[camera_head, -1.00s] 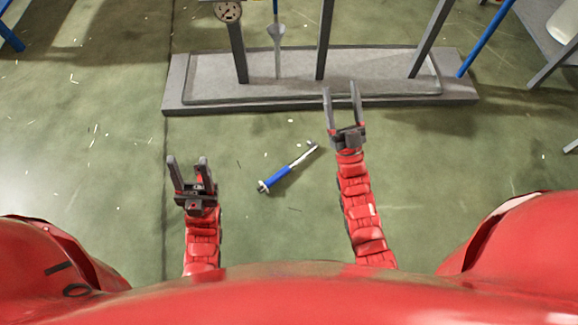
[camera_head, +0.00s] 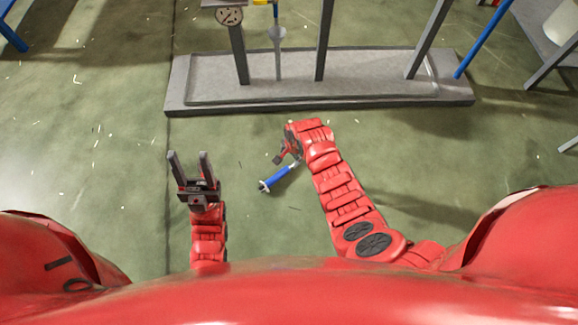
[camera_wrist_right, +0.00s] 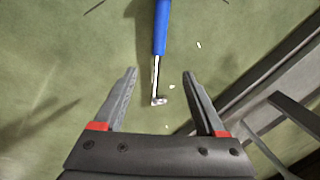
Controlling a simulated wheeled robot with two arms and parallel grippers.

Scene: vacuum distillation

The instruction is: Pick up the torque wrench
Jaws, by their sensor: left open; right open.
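The torque wrench has a blue handle (camera_head: 276,178) and a metal shaft, and it lies on the green floor in front of the grey stand. In the right wrist view the wrench (camera_wrist_right: 161,28) points head-first toward my right gripper (camera_wrist_right: 158,74). Its metal shaft and head lie between the two open fingers, apart from both, with the floor beneath. My left gripper (camera_head: 189,160) is open and empty, to the left of the wrench.
A grey stand base (camera_head: 300,92) with upright posts runs across behind the wrench. A blue table leg (camera_head: 482,40) stands at the upper right. The floor between my left gripper and the wrench is clear, apart from small scattered bits.

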